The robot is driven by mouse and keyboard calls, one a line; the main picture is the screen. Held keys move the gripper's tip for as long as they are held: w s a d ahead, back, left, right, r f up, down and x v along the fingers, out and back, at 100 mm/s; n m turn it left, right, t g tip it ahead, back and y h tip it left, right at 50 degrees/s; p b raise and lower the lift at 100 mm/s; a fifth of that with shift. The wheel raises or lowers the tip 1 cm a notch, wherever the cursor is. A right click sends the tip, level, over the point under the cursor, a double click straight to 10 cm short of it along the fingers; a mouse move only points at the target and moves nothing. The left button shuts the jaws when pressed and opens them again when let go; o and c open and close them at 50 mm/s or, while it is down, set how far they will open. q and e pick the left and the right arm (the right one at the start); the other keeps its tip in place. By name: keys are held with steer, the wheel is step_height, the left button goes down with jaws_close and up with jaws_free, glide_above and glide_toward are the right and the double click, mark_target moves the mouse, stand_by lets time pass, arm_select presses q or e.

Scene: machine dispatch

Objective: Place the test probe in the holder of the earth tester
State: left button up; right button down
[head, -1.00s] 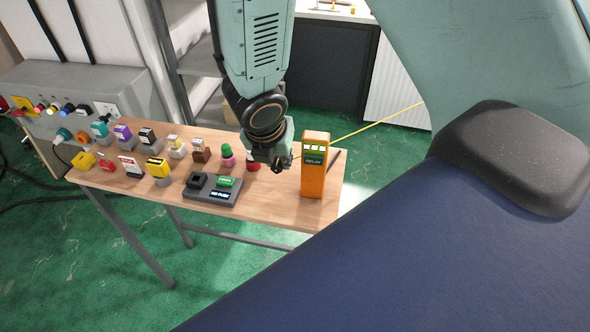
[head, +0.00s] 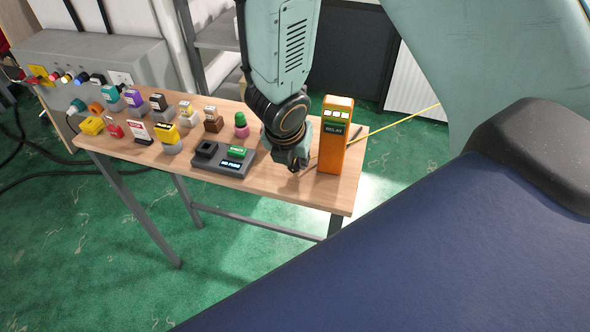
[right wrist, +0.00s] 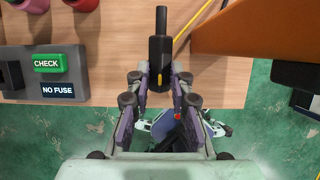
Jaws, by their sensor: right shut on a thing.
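The test probe (right wrist: 160,55), black with a small yellow mark, is between the fingers of my right gripper (right wrist: 158,95) in the right wrist view. The gripper is shut on it, and its narrower end points away over the table. In the head view my right gripper (head: 297,165) is just left of an upright orange box (head: 337,140), apart from it. This box reads RELAY, and I cannot tell for sure that it is the earth tester. The box also shows in the right wrist view (right wrist: 250,30), with a dark piece (right wrist: 294,74) at its right. My left gripper is out of view.
A grey block (head: 222,168) with a green CHECK button and NO FUSE display lies left of the gripper. Several coloured switches and plugs stand on the wooden table (head: 275,205) farther left. A yellow cord (head: 400,120) runs off behind the orange box.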

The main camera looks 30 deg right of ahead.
mark_target(293, 164)
step_height(293, 164, down, 2)
steer(key=shift+s+f+b, duration=0.15)
steer(key=shift+f+b, duration=0.05)
steer(key=shift+b, duration=0.3)
steer(key=shift+f, duration=0.15)
steer(key=shift+w, duration=0.25)
steer(key=shift+s, duration=0.15)
steer(key=shift+f, duration=0.1)
steer(key=c, duration=1.6)
jaws_free()
steer(key=shift+b, duration=0.3)
steer(key=shift+c, duration=0.2)
steer(key=o, duration=0.5)
steer(key=shift+f, duration=0.1)
steer(key=shift+c, duration=0.2)
